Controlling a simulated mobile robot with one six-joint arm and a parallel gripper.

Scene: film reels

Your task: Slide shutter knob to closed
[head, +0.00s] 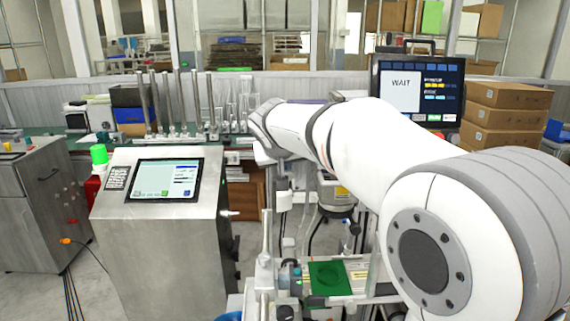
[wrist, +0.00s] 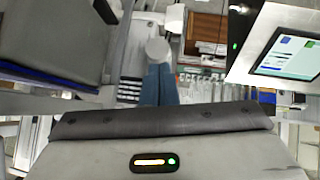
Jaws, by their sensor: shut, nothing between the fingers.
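My gripper (wrist: 159,84) shows in the wrist view as two blue-grey fingers close together, shut and empty. A pale rounded piece (wrist: 158,49) shows right at the fingertips; I cannot tell whether it is the shutter knob or whether the fingers touch it. In the head view my white arm reaches from the right toward the middle bench, and its fingers are not clearly visible there. No shutter or knob can be made out for sure in the head view.
A metal console with a lit touchscreen (head: 165,181) stands left of my arm. A green pad (head: 330,279) lies low in front. A monitor reading WAIT (head: 418,88) and stacked cardboard boxes (head: 507,115) are behind at right. Upright metal rods (head: 185,105) stand on the back bench.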

